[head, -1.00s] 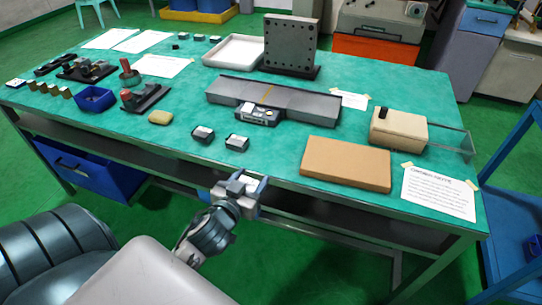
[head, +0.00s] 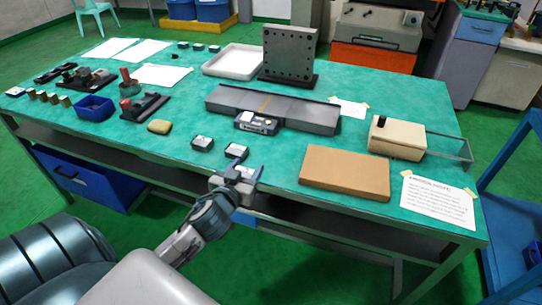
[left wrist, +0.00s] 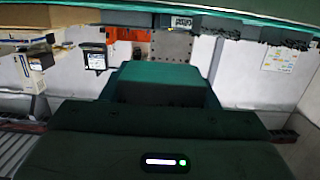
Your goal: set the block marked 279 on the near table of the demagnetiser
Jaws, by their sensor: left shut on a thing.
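My left gripper (head: 238,178) is shut on a small grey block (head: 243,173) at the table's front edge, in the head view. The fingers hide most of the block and I cannot read its number. The demagnetiser (head: 315,112) is a long, low grey unit with a yellow line across its middle and a small control box in front. It lies beyond the gripper, apart from it, and its top looks bare. In the left wrist view, the dark gripper body fills the lower part and a labelled dark block (left wrist: 95,57) shows above it. My right gripper is not in view.
Two dark blocks with pale labels, one left (head: 202,143) and one right (head: 236,151), stand just beyond the gripper. A brown slab (head: 345,172) lies to the right. A drilled upright plate (head: 290,52) and white tray (head: 233,61) stand behind the demagnetiser.

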